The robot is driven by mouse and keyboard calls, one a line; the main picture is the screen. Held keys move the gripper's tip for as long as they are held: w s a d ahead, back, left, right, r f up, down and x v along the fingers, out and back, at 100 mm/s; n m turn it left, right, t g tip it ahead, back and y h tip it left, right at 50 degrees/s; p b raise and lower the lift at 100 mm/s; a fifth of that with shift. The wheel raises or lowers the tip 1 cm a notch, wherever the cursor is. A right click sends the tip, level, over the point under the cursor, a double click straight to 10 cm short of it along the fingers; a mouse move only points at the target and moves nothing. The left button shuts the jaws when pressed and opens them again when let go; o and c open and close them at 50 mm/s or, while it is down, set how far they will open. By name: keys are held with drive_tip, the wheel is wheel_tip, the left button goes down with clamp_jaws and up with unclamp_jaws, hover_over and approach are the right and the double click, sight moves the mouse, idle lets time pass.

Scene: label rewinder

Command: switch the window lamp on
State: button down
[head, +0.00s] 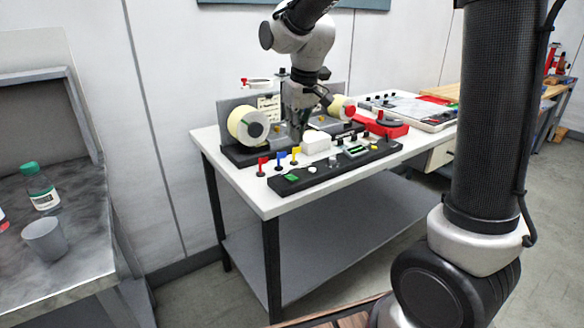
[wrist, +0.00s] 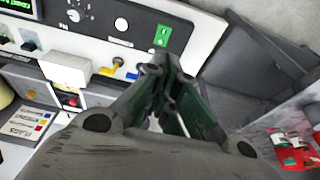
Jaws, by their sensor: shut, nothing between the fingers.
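The label rewinder stands on a white table (head: 216,160). Its black control strip (head: 338,172) runs along the front, with a green button (head: 291,178), a round white button (head: 312,169) and a knob. Behind the strip stand a red flag lever (head: 262,164), a blue one (head: 278,158) and a yellow one (head: 295,153). I cannot tell which control or part is the window lamp. My gripper (wrist: 163,70) is shut and empty, close to the blue lever in that view.
A cream label roll (head: 243,125) stands at the rewinder's left, with another at right. A white block (head: 316,142) and a red box (head: 380,127) lie further right. A grey bench (head: 75,255) with a bottle (head: 40,188) and a cup (head: 45,238) is at left.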

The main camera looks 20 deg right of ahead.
sight(292, 178)
drive_tip(key=x, duration=0.7)
drive_tip(key=s+x, duration=0.1)
drive_tip(key=x, duration=0.2)
drive_tip(key=shift+d+f, duration=0.15)
drive_tip(key=shift+f, duration=0.75)
drive_tip(key=shift+s+d+f, duration=0.1)
drive_tip(key=shift+s+f, duration=0.1)
drive_tip(key=shift+f, duration=0.2)
drive_tip(key=shift+w+a+r, duration=0.15)
drive_tip(key=shift+w+a, duration=0.1)
drive_tip(key=shift+w, duration=0.55)
